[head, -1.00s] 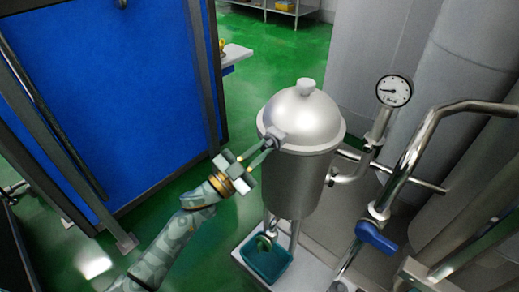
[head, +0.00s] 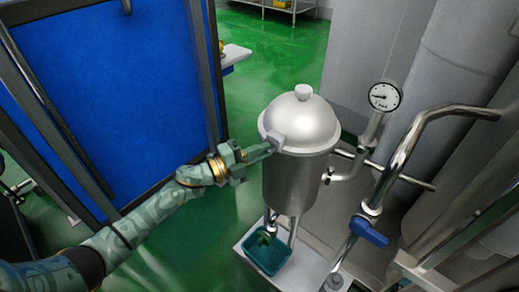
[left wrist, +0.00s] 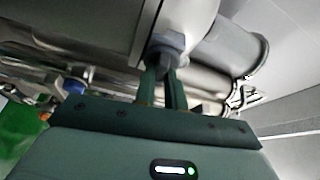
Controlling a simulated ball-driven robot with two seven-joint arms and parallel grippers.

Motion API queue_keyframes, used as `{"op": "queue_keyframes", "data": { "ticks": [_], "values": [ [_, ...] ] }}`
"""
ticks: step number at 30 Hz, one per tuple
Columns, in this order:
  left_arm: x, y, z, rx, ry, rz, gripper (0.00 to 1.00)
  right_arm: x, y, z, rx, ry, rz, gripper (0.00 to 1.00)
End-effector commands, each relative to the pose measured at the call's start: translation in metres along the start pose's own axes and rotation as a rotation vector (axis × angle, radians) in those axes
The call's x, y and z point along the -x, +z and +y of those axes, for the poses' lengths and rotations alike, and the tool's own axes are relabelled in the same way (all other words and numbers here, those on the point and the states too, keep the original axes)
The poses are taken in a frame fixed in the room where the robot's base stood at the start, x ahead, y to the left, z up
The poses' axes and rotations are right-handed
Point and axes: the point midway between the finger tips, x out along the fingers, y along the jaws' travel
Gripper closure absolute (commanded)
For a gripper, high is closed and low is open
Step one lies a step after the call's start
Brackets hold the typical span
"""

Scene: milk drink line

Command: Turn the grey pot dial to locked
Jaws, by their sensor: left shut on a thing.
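The steel pot (head: 297,170) with a domed lid (head: 303,122) stands on legs in the middle of the head view. The grey pot dial (head: 277,136) sits at the pot's near left side, just under the lid rim. My left gripper (head: 266,148) reaches it from the left and is shut on it. In the left wrist view the two fingertips (left wrist: 163,76) close on the grey dial (left wrist: 164,50), against the pot wall (left wrist: 190,18). The fingers partly cover the dial, and I cannot read any mark on it.
A teal tray (head: 268,256) sits under the pot. A pressure gauge (head: 384,96), steel pipes (head: 402,150) and a blue valve handle (head: 368,231) stand to the right. A blue panel (head: 110,90) stands left, with open green floor (head: 268,65) behind.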

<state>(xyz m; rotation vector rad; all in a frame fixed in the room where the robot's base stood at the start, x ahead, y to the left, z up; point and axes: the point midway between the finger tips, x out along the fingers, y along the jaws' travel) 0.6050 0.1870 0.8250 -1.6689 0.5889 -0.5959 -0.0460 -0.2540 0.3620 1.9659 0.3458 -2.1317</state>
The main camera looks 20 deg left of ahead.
Motion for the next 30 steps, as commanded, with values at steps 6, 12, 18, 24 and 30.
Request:
{"op": "queue_keyframes", "data": {
  "ticks": [6, 12, 18, 24, 30],
  "values": [
    [0.0003, -0.0005, -0.0009, -0.108, 0.047, 0.000, 1.00, 0.0084, -0.0033, 0.0016, 0.000, 0.004, 0.010, 0.64],
    [0.0003, -0.0006, 0.0000, -0.158, 0.068, 0.000, 1.00, 0.0112, -0.0044, 0.0017, 0.000, 0.004, 0.013, 0.64],
    [0.0004, -0.0005, 0.0012, -0.176, 0.077, 0.000, 1.00, 0.0119, -0.0047, 0.0015, 0.000, 0.004, 0.014, 0.64],
    [0.0004, -0.0005, 0.0017, -0.177, 0.078, 0.000, 1.00, 0.0117, -0.0048, 0.0005, 0.001, 0.003, 0.014, 0.64],
    [0.0004, -0.0006, 0.0017, -0.177, 0.077, 0.001, 0.69, 0.0117, -0.0052, -0.0014, 0.000, 0.000, 0.015, 0.64]
  ]
}}
